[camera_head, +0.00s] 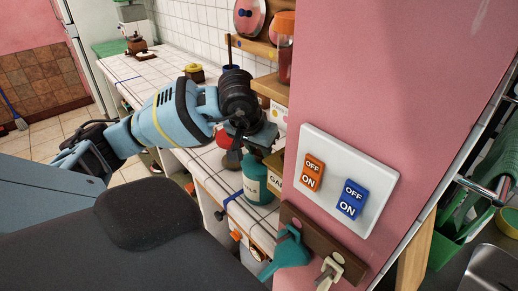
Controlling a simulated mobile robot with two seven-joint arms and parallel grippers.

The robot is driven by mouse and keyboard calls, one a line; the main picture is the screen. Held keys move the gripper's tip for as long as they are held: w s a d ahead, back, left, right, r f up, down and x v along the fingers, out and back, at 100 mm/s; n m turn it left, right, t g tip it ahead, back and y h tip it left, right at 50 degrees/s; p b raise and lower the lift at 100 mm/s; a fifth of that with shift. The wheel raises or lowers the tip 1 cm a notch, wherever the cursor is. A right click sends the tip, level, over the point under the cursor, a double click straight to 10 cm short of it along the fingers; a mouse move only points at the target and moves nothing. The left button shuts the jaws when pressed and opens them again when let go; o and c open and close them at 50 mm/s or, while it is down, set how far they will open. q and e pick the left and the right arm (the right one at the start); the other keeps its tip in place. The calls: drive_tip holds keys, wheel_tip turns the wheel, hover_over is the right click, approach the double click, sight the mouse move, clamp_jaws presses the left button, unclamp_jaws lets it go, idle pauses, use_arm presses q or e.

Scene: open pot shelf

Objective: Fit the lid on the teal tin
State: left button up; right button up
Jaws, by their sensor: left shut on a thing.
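The teal tin (256,182) stands upright on the white tiled counter, just left of the pink wall panel. It has a pale label on its side. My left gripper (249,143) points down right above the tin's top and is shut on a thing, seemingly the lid. The jaws and the wrist hide most of what is held, and I cannot tell whether it touches the tin's rim. My right gripper is not in view.
The pink panel with a switch plate (348,181) stands close at the right of the arm. Hooks with a teal watering can (287,252) hang below it. A wooden shelf (270,86) is behind the gripper. A yellow pot (194,73) sits farther back on the counter.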

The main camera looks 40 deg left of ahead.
use_arm(q)
drive_tip(key=shift+f, duration=0.2)
idle(0.6)
drive_tip(key=o, duration=1)
drive_tip(key=shift+o, duration=0.2)
drive_tip(key=shift+r, duration=0.35)
drive_tip(key=v, duration=0.7)
drive_tip(key=shift+s, duration=0.2)
